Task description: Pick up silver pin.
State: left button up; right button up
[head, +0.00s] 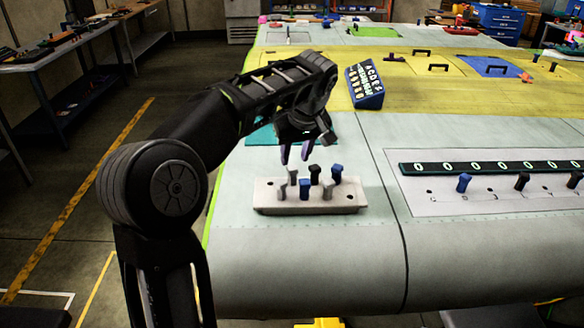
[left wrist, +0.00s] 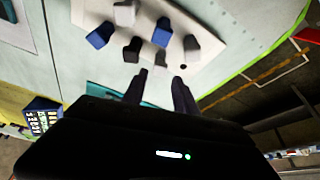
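A white pin block (head: 268,205) stands on the pale wing skin and holds several upright pins. A silver pin (head: 292,176) is at the back left of the block and also shows in the left wrist view (left wrist: 191,48). A second silver pin (head: 324,191) is at the front right, also in the left wrist view (left wrist: 125,13). Two blue pins (head: 305,188) and a black pin (head: 314,175) stand among them. My left gripper (head: 294,153) is open and empty, its fingers pointing down just above and behind the block, near the back-left silver pin. My right gripper is not in view.
A panel (head: 440,202) at the right has a dark counter strip and a row of pins. A blue box with labelled parts (head: 368,98) stands behind, on the yellow section. A teal mat (head: 258,133) lies under my left arm. The skin in front of the block is clear.

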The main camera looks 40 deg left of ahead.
aim_at(293, 169)
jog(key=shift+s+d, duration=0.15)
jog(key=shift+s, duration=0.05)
pick_arm(q)
jog(key=shift+b+x, duration=0.65)
jog(key=shift+x, duration=0.55)
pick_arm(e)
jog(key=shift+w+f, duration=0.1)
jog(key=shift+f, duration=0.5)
pick_arm(q)
jog(key=shift+s+d, duration=0.1)
jog(key=shift+f+b, duration=0.3)
jog(key=shift+f, duration=0.2)
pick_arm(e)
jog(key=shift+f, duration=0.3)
pick_arm(q)
jog(key=b+x, duration=0.2)
jog(key=x, duration=0.2)
jog(key=shift+f, duration=0.15)
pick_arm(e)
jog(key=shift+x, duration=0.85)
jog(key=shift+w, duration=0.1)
pick_arm(q)
jog(key=shift+c, duration=0.4)
grip_shut()
